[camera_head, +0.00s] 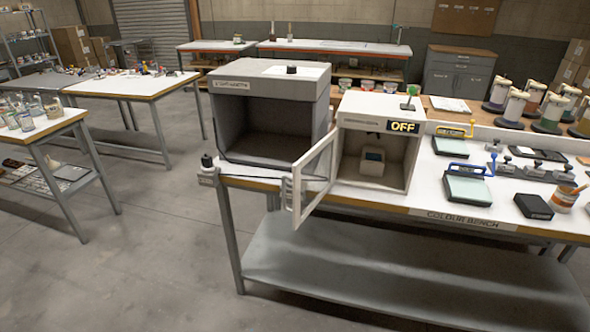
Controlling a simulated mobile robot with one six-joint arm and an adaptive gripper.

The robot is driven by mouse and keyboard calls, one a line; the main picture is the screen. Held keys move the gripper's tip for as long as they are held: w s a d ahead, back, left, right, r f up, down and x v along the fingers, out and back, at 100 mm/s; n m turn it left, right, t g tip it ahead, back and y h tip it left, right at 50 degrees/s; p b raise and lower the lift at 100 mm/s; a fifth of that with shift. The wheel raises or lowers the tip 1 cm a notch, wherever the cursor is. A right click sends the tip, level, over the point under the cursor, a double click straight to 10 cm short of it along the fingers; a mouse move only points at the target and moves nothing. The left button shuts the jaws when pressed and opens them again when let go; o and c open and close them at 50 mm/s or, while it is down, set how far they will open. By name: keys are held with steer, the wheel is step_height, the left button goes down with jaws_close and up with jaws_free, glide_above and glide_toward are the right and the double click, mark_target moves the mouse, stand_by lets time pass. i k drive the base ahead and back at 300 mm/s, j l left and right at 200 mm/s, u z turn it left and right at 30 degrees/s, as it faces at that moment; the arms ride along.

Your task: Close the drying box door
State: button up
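The white box marked "OFF" (376,118), which I take to be the drying box, stands on the colour bench right of centre. Its door (316,180) is a white frame with a clear pane. The door stands wide open, swung out from the box's left side toward the front, and reaches past the bench edge. A small pale device (373,160) sits inside the box on its floor. My gripper is not in view.
A larger grey open-fronted cabinet (232,85) stands left of the box. The floor (130,270) at front left is clear.

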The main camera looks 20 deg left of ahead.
mark_target(297, 219)
steer(key=j+z, duration=0.1)
steer(key=j, duration=0.55)
steer(key=j+z, duration=0.1)
steer(key=j, duration=0.5)
steer(key=k+j, duration=0.15)
steer(key=j, duration=0.5)
steer(key=j+z, duration=0.15)
steer(key=j, duration=0.45)
steer(key=i+j, duration=0.3)
steer(key=i, duration=0.15)
steer(key=i+j+z, duration=0.1)
steer(key=i+j, duration=0.15)
steer(key=i, duration=0.2)
